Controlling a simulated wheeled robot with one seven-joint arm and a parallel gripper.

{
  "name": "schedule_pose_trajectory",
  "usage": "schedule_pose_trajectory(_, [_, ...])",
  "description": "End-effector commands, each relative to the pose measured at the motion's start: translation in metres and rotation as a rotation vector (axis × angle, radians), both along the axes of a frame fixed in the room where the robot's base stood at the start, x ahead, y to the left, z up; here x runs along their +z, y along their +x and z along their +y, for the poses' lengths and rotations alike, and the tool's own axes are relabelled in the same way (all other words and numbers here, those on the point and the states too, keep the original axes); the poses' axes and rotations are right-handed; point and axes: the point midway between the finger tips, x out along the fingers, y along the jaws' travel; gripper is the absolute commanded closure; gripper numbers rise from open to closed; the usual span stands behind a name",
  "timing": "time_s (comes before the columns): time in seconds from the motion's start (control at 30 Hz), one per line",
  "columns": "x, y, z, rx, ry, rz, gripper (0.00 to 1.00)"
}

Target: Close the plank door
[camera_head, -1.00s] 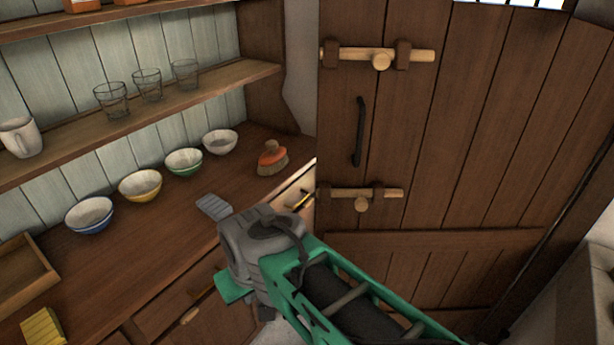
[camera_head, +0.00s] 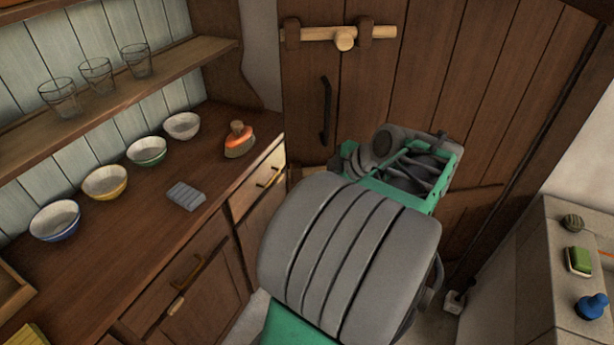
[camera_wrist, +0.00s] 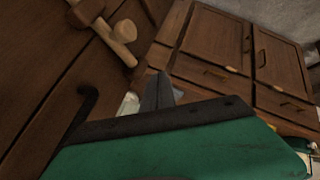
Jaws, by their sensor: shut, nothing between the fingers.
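The brown plank door (camera_head: 475,75) fills the middle and right of the head view, its free left edge near the dresser's end. I cannot tell how far open it stands. It carries a black pull handle (camera_head: 326,110) and a light wooden sliding bolt (camera_head: 345,38) above it. A lower bolt is mostly hidden behind my arm. In the wrist view the door (camera_wrist: 40,60) is at the left, with the handle (camera_wrist: 82,108) and a bolt (camera_wrist: 122,32). My gripper (camera_wrist: 158,90) is shut and empty, its fingertips right of the handle and apart from it. In the head view my arm hides it.
A dresser (camera_head: 150,215) with drawers stands at the left, bearing several bowls (camera_head: 105,182), a brush (camera_head: 239,140) and a grey ridged block (camera_head: 186,195). Glasses (camera_head: 97,76) stand on its shelf. At the right, a pale stone ledge (camera_head: 550,240) holds a green block (camera_head: 579,261) and a blue item (camera_head: 592,306).

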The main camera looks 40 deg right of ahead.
Motion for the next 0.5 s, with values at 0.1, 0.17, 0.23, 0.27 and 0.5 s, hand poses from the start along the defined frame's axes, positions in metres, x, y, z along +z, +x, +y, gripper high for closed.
schedule_pose_trajectory(0.1, [-0.012,0.011,0.003,0.004,0.004,0.001,1.00])
schedule_pose_trajectory(0.17, [-0.020,0.018,0.004,0.005,0.004,0.002,1.00])
schedule_pose_trajectory(0.23, [-0.032,0.028,0.005,0.005,0.006,0.002,1.00])
schedule_pose_trajectory(0.27, [-0.037,0.032,0.005,0.005,0.005,0.004,1.00])
schedule_pose_trajectory(0.5, [-0.074,0.066,0.006,0.003,0.004,0.004,1.00])
